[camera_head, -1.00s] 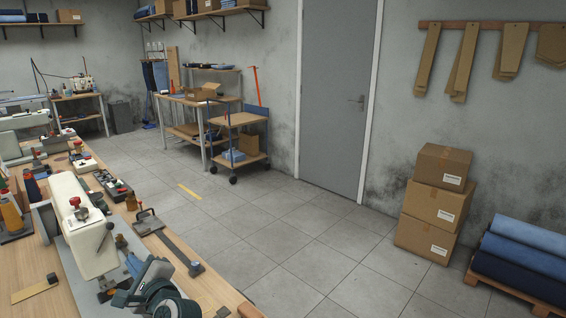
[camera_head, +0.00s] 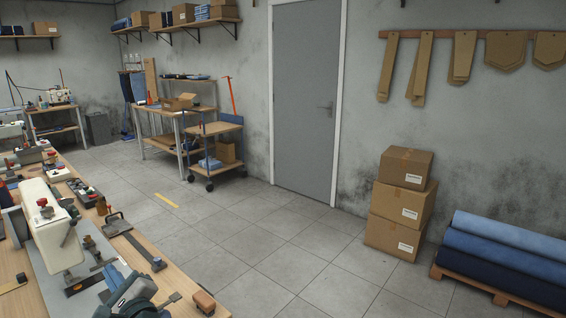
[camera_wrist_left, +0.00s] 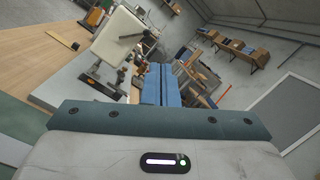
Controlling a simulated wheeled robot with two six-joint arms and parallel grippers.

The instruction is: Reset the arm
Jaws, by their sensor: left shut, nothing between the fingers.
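My left gripper (camera_head: 113,275) shows at the bottom left of the head view, over the front part of the wooden table, beside the white sewing machine (camera_head: 48,228). Its two blue fingers, also seen in the left wrist view (camera_wrist_left: 161,86), lie together with nothing between them. The wrist and part of the arm are cut off by the lower picture edge. In the left wrist view the white machine (camera_wrist_left: 118,38) stands just beyond the fingers, to their left. My right gripper is in neither view.
The wooden table (camera_head: 205,312) carries a black-handled clamp (camera_head: 117,224), a dark flat bar and small boxes. Open tiled floor (camera_head: 250,225) lies to the right. Stacked cartons (camera_head: 400,205) and blue fabric rolls (camera_head: 510,245) stand farther right, near a grey door (camera_head: 305,100).

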